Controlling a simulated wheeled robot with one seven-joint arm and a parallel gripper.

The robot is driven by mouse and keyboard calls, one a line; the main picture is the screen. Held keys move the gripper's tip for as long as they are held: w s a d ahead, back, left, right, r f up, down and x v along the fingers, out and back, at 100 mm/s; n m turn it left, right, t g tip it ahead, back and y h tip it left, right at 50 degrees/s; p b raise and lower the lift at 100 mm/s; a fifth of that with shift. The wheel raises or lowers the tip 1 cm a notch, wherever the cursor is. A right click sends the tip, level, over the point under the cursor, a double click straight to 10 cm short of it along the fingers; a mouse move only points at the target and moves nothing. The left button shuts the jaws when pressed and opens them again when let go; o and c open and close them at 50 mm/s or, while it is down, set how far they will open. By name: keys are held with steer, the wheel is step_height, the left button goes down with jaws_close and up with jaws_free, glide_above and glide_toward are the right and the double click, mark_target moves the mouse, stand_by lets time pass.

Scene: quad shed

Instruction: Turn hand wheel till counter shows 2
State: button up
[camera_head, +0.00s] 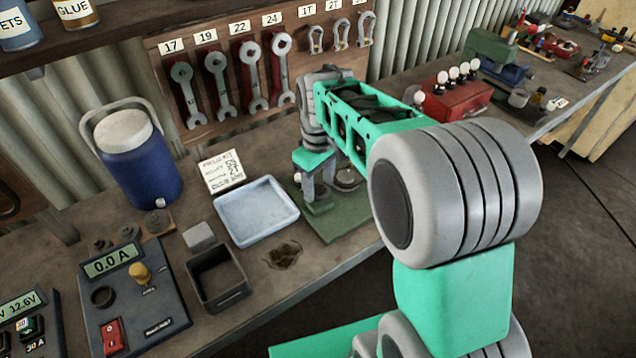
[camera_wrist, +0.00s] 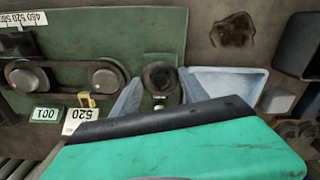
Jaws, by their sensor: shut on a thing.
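A green machine plate (camera_wrist: 110,40) fills the left of the wrist view; its green base (camera_head: 335,218) also shows on the bench in the head view. A dark round hand wheel (camera_wrist: 159,77) is on the plate, between the grey fingers of my gripper (camera_wrist: 158,88). My gripper is shut on it; the exact contact is hard to see. A small counter (camera_wrist: 45,114) seems to read 001, beside a white label marked 520 (camera_wrist: 80,120). In the head view my arm hides most of the machine.
A belt runs round two grey pulleys (camera_wrist: 107,79) near the counter. A pale blue tray (camera_head: 256,211) lies beside the machine. A dark open box (camera_head: 218,277), a blue cooler (camera_head: 137,160) and a meter panel (camera_head: 128,290) stand farther left. Wrenches hang behind.

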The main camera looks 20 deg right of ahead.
mark_target(319, 189)
steer(key=o, duration=1.4)
steer(key=shift+c, duration=0.2)
step_height(319, 189, up, 8)
steer(key=shift+f+b, duration=0.1)
steer(key=shift+b, duration=0.4)
